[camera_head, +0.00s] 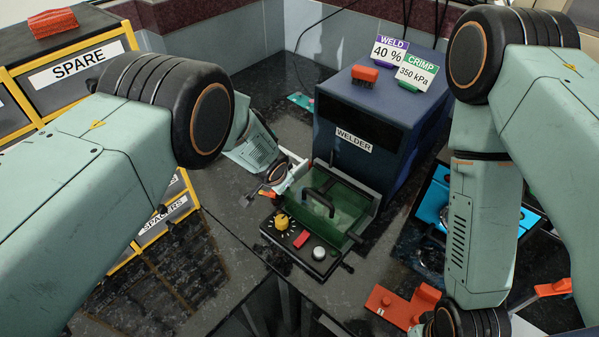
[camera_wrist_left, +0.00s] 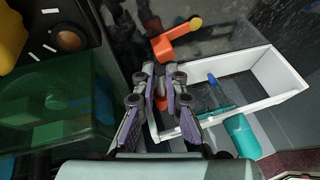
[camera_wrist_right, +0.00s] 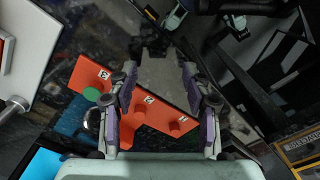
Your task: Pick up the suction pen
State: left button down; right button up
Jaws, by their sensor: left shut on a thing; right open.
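My left gripper (camera_wrist_left: 168,76) is closed low beside the white tray (camera_wrist_left: 285,82). A small orange piece (camera_wrist_left: 162,98) shows between its fingers. An orange part with a yellow round end (camera_wrist_left: 180,42) lies just beyond the fingertips. A thin blue-tipped item (camera_wrist_left: 212,79) and a teal cylinder (camera_wrist_left: 242,136) are in or by the tray. I cannot tell for sure which of these is the suction pen. In the head view my left gripper (camera_head: 256,192) is left of the green-lidded box (camera_head: 320,208). My right gripper (camera_wrist_right: 160,76) is open and empty over a red-orange block (camera_wrist_right: 150,108).
The blue welder (camera_head: 350,130) stands behind the green-lidded box. The box's front panel has a yellow knob (camera_head: 281,222). Drawers (camera_head: 70,70) stand at the left. The red-orange block (camera_head: 400,305) also shows at the lower right in the head view.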

pick_arm(q)
jog(key=shift+a+f, duration=0.1)
jog(key=shift+f, duration=0.1)
pick_arm(e)
jog(key=shift+w, duration=0.1)
pick_arm(q)
jog(key=shift+s+r, duration=0.15)
pick_arm(e)
jog(key=shift+s+d, duration=0.1)
jog(key=shift+s, duration=0.1)
pick_arm(q)
jog(key=shift+r, duration=0.1)
pick_arm(e)
jog(key=shift+r, duration=0.1)
pick_arm(q)
jog(key=shift+w+r+p, duration=0.2)
jog(key=shift+r+p, duration=0.55)
pick_arm(e)
jog(key=shift+w+r, duration=0.15)
jog(key=shift+r, duration=0.5)
pick_arm(q)
jog(key=shift+s+r+p, duration=0.15)
jog(key=shift+r+p, duration=0.2)
jog(key=shift+r, duration=0.2)
pick_arm(e)
jog(key=shift+d+r, duration=0.2)
jog(key=shift+r, duration=0.25)
